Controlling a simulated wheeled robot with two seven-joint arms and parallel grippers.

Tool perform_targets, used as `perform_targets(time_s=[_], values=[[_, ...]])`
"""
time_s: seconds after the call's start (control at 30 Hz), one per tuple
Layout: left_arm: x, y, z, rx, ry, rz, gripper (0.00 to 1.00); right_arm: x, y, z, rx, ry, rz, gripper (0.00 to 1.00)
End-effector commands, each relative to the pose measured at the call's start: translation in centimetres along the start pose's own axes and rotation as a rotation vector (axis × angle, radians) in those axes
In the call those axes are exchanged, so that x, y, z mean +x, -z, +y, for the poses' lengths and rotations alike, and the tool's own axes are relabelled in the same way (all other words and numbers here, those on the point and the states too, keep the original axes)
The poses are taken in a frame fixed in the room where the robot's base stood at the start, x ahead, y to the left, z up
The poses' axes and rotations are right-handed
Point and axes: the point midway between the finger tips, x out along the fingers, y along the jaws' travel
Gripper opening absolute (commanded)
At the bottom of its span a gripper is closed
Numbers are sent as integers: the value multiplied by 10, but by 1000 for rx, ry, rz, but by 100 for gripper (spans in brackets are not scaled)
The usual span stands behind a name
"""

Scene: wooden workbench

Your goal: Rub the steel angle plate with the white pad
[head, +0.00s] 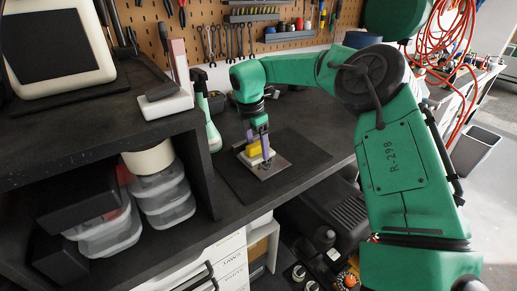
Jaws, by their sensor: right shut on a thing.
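The steel angle plate (273,170) lies on a dark mat (301,150) on the workbench. The white pad (250,160) with a yellow block-shaped handle (254,149) is over the plate's left part. It looks to be at the plate's surface, but I cannot tell whether it touches. My right gripper (259,147) points down from above and is shut on the yellow handle. Its fingers hide part of the handle and pad. My left gripper is not in view.
A dark shelf unit (203,165) with stacked clear containers (165,194) stands left of the mat. A green bottle (213,136) stands beside it. A pegboard (215,25) with tools is behind. The bench front edge lies just below the mat.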

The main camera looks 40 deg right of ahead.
Motion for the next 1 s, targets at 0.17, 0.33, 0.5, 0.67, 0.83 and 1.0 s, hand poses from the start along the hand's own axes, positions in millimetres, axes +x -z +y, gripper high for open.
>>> perform_targets(time_s=[0.17,0.33,0.5,0.67,0.83,1.0], values=[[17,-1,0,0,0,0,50,5,1,-22,-2,7,2,34],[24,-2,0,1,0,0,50,4,1,-38,-2,11,1,34],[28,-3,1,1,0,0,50,3,1,-46,-1,12,1,34],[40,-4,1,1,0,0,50,3,1,-63,-1,11,1,34],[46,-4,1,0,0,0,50,1,2,-79,-1,10,1,34],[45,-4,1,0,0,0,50,-1,1,-81,0,11,0,34]])
